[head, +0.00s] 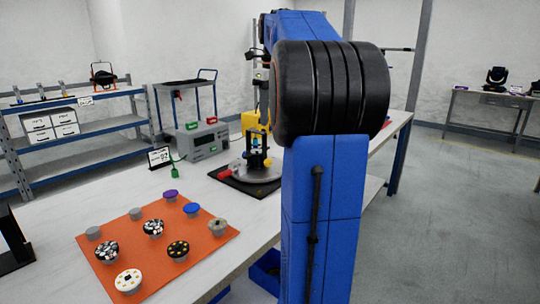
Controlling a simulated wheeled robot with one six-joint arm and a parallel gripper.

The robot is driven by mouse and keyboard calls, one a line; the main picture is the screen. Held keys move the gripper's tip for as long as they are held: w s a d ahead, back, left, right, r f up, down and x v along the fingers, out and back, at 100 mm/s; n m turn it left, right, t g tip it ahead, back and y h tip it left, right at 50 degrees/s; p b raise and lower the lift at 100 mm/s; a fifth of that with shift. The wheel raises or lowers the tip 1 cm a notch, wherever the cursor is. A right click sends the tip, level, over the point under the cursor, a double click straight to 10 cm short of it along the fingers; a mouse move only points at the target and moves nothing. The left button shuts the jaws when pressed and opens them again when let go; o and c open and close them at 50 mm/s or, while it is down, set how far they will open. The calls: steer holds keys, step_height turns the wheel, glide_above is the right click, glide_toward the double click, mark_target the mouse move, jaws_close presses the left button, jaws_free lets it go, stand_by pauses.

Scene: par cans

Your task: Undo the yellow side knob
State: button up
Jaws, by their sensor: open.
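My arm's far end comes down over the fixture, partly hidden by my large black elbow. My gripper (257,143) seems to be among the dark parts above the plate, open. I cannot tell whether it touches the knob.
An orange mat (190,248) with several round knobs lies at the bench's near left. White bench top is free between mat and fixture.

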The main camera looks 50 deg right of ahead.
mark_target(267, 162)
steer(key=shift+g, duration=0.5)
steer(key=f, duration=0.5)
steer(key=w+f, duration=0.1)
steer(key=f, duration=0.5)
steer(key=w+d+f, duration=0.1)
steer(key=f, duration=0.5)
steer(key=c, duration=1.1)
